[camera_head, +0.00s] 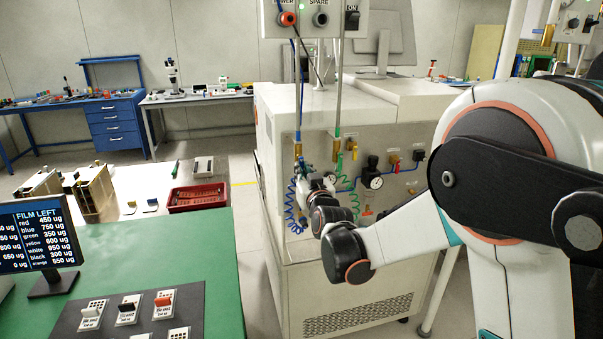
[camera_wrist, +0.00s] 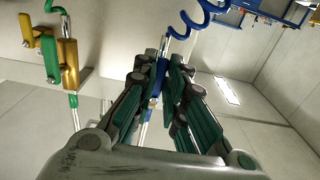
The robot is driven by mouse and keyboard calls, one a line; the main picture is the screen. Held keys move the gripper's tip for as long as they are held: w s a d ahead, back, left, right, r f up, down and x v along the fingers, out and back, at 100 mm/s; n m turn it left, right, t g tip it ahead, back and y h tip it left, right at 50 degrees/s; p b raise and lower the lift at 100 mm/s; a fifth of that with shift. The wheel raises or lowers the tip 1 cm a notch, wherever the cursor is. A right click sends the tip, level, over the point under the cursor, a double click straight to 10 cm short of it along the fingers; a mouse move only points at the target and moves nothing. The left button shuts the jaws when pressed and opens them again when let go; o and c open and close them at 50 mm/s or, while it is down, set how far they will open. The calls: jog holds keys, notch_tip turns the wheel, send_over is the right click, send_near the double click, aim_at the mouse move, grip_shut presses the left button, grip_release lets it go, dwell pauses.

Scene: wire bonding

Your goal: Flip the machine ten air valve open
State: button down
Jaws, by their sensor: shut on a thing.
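My gripper (camera_head: 303,172) reaches the side panel of the cream machine (camera_head: 365,130) in the head view, beside a brass air valve (camera_head: 298,151) on the left. In the wrist view, my gripper (camera_wrist: 163,68) has its fingers closed around a blue valve lever (camera_wrist: 157,84). The fingers hide most of the lever and its valve body, so the lever's angle is hard to tell. A second brass valve (camera_wrist: 69,65) with a green lever (camera_wrist: 49,54) stands apart to the left of the fingers. I cannot read any machine number.
A blue coiled hose (camera_head: 292,205) and a green coiled hose (camera_head: 352,190) hang close to my wrist. A gauge (camera_head: 376,183) and fittings sit to the right. A green-topped table (camera_head: 215,270) stands at left, with floor between.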

dwell(0.3)
jog(key=c, duration=1.6)
grip_release()
jog(key=shift+c, duration=0.2)
jog(key=v, duration=1.2)
